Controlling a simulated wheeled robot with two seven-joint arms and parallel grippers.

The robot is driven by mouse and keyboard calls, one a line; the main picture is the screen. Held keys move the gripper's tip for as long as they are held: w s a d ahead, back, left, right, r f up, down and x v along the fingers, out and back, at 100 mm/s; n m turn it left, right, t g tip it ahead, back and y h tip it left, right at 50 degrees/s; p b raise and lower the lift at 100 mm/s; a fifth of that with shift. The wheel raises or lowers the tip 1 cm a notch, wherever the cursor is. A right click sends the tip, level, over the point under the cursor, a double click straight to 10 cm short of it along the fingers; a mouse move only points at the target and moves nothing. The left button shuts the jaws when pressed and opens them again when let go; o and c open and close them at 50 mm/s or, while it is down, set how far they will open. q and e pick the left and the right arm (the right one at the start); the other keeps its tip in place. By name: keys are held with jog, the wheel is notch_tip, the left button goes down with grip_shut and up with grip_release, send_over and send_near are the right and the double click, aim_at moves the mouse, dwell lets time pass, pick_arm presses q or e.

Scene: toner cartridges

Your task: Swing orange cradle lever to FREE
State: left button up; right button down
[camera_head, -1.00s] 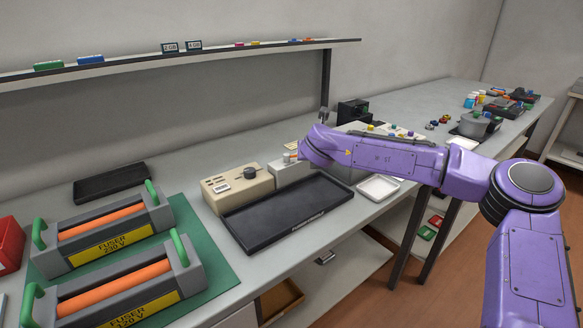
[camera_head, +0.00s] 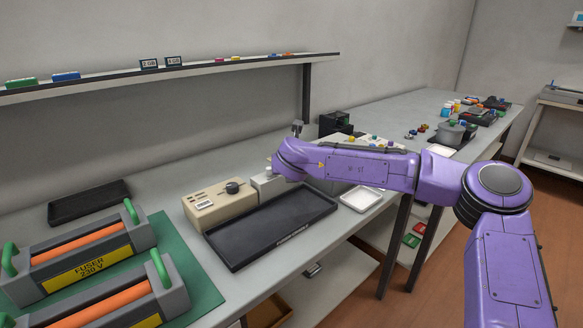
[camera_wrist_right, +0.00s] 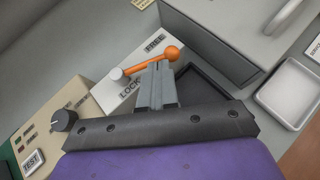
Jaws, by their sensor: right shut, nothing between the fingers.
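The orange lever (camera_wrist_right: 150,63) shows in the right wrist view, running from a pale pivot to a ball knob at its right end. It sits on a light cradle block (camera_wrist_right: 106,95) with the word FREE (camera_wrist_right: 154,42) above the lever and LOCK (camera_wrist_right: 130,89) below it. The lever lies between the two words in the picture. My right gripper (camera_wrist_right: 155,66) is shut and empty, its tips overlapping the lever's middle from below. I cannot tell if they touch it. In the head view the cradle block (camera_head: 267,185) is partly hidden by my right arm, and the lever is hidden. My left gripper is not in view.
A beige tester box (camera_head: 218,205) with a dark knob stands left of the cradle. A black tray (camera_head: 270,226) lies in front. A white tray (camera_head: 361,199) is to the right. Two fuser units (camera_head: 85,262) sit on a green mat. A shelf (camera_head: 200,74) runs above.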

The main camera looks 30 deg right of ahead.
jog(key=v, duration=1.3)
jog(key=shift+b, duration=0.4)
jog(key=shift+s+d+r, duration=0.1)
jog(key=shift+d, duration=0.05)
